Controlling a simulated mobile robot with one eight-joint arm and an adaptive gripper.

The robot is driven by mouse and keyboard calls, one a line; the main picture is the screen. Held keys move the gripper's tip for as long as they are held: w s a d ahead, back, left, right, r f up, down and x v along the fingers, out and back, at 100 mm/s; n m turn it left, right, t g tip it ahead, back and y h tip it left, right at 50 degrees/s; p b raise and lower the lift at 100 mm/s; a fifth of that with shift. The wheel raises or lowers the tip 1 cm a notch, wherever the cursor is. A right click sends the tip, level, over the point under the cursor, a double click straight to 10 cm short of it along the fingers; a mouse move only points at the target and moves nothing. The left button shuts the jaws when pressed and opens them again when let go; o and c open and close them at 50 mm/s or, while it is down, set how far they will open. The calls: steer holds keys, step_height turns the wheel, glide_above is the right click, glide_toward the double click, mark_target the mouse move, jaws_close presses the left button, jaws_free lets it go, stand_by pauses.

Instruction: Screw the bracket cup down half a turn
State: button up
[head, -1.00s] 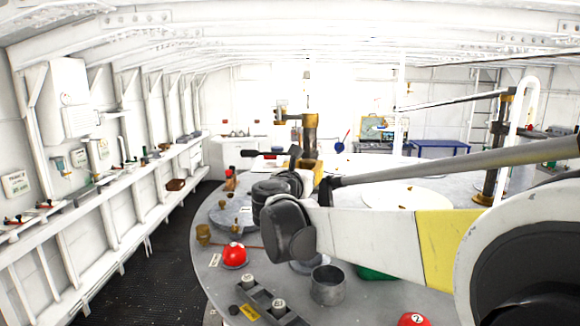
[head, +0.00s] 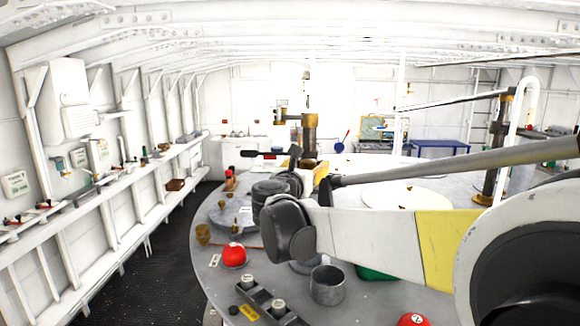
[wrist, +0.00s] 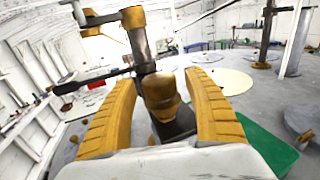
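In the wrist view a dull brass, rounded cup (wrist: 160,92) sits in front of a dark upright post (wrist: 142,48); it looks like the bracket cup. My gripper (wrist: 161,78) has its two ridged yellow fingers spread, one on each side of the cup. Gaps show between the fingers and the cup, so I see no grip. How deep the cup lies between the fingertips I cannot tell. A yellow bit of my gripper (head: 320,172) shows there.
A dark horizontal bar (wrist: 100,80) sticks out left from the post. The round grey table holds a red ball (head: 234,255), an open metal cup (head: 327,285), a rack with small weights (head: 268,302) and a green mat (wrist: 262,150). The dark floor left is clear.

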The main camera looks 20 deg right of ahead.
steer(key=v, duration=1.2)
steer(key=shift+f, duration=0.1)
